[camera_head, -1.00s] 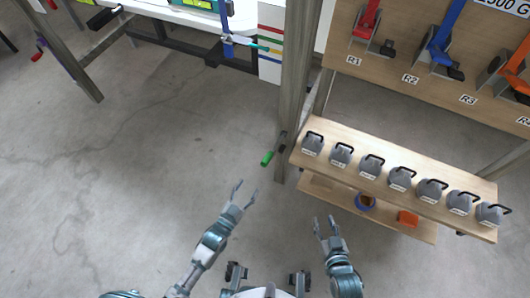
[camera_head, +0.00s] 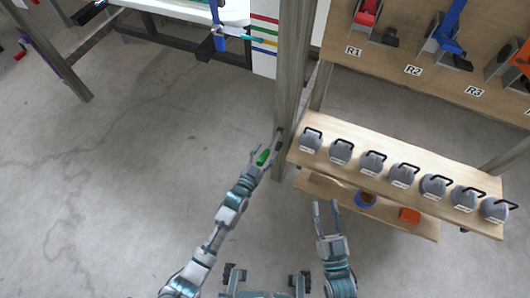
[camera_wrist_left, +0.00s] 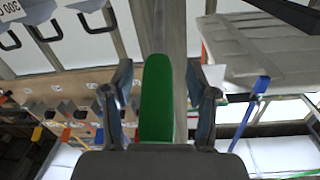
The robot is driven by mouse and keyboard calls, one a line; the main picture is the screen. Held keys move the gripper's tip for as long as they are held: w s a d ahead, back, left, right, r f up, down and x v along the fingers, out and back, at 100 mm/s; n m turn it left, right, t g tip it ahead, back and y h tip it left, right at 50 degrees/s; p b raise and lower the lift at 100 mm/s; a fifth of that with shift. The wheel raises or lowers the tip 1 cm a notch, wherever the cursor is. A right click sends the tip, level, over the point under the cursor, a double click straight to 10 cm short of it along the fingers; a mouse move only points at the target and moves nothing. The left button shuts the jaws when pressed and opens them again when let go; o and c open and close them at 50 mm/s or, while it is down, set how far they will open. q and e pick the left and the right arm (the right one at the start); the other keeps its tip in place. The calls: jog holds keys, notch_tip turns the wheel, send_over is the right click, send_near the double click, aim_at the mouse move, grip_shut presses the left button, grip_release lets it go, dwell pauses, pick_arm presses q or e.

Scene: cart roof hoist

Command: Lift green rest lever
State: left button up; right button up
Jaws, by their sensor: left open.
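The green rest lever (camera_head: 263,157) sticks out from a dark mount on the wooden post (camera_head: 293,75). In the left wrist view the green lever (camera_wrist_left: 156,98) stands between the two fingers of my left gripper (camera_wrist_left: 158,90). The fingers are apart on either side of it, with a visible gap to each. In the head view my left gripper (camera_head: 264,150) is at the lever, beside the post. My right gripper (camera_head: 325,212) is open and empty, below the weight shelf. The lever's far end at the mount is partly hidden by my left fingers.
A wooden shelf (camera_head: 450,164) with several grey weights (camera_head: 372,162) stands right of the post. A lower shelf holds a blue ring (camera_head: 364,200) and an orange block (camera_head: 409,215). A board with coloured levers (camera_head: 441,36) is above.

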pick_arm(q)
jog(key=shift+d, duration=0.1)
jog(key=c, duration=0.4)
jog(key=shift+d, duration=0.1)
grip_shut()
